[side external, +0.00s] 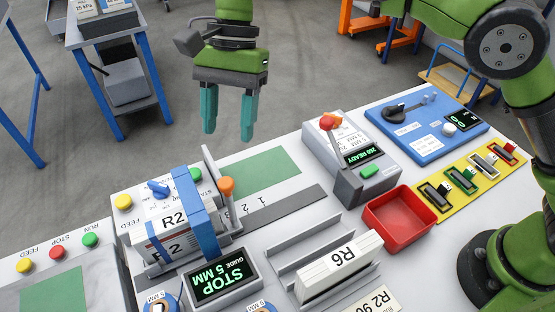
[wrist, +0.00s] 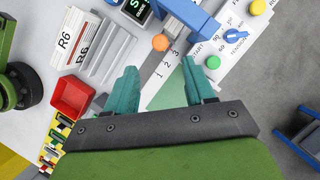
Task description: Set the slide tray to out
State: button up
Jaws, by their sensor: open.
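No part in view is readably labelled slide tray. A stacker stands at the front left with a blue frame (side external: 197,205) around a bundle marked R2. Beside it, an upright plate with an orange knob (side external: 227,186) stands at the end of a grey strip (side external: 275,208) numbered 1, 2, 3. The orange knob also shows in the wrist view (wrist: 160,42), beyond the fingertips. My gripper (side external: 228,134) is open and empty, with teal fingers pointing down, above and behind the bench's far edge. Its fingers also show in the wrist view (wrist: 158,68), apart from everything.
A display (side external: 222,280) reads STOP, GUIDE 5 MM. A grey rack (side external: 290,258) holds an R6 bundle (side external: 340,268). A red bin (side external: 400,218), a lever machine with a READY display (side external: 355,160) and a blue panel (side external: 425,130) stand right. A green pad (side external: 258,172) is bare.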

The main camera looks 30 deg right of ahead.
aim_at(226, 181)
jog(key=x, duration=0.9)
jog(key=shift+s+f, duration=0.1)
jog(key=shift+f, duration=0.05)
jog(key=shift+c, duration=0.5)
grip_shut()
